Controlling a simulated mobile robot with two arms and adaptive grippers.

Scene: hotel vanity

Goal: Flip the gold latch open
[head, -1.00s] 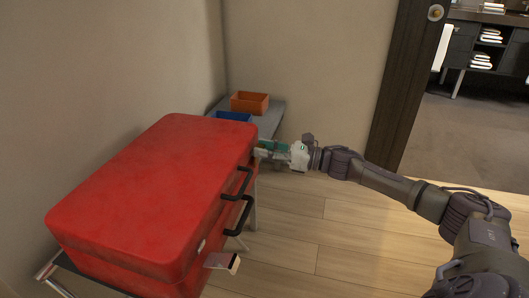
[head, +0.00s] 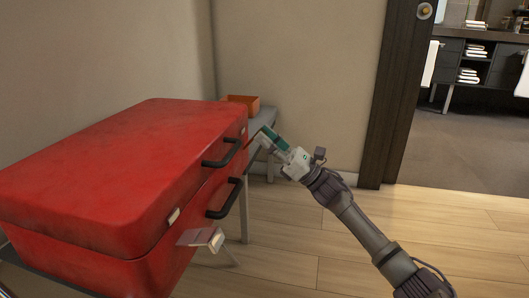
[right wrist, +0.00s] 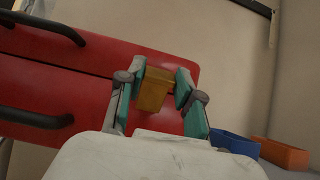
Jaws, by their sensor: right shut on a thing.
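A big red hard-shell suitcase (head: 110,165) lies flat with its lid down on a stand. The gold latch (right wrist: 153,90) is on its far front end and shows in the right wrist view as a gold block against the red shell. My right gripper (head: 264,141) is at that far corner; in the right wrist view its teal-padded fingers (right wrist: 160,76) are shut on the latch, one on each side. The gripper hides the latch in the head view. A second latch (head: 201,238) at the near end sticks out from the shell. My left gripper is not in view.
Two black handles (head: 224,199) stick out of the suitcase front between the latches. Behind it, a grey bench (head: 264,118) holds an orange bin (right wrist: 283,153) and a blue bin (right wrist: 236,144). Open wooden floor (head: 300,245) lies right of the suitcase, before a doorway.

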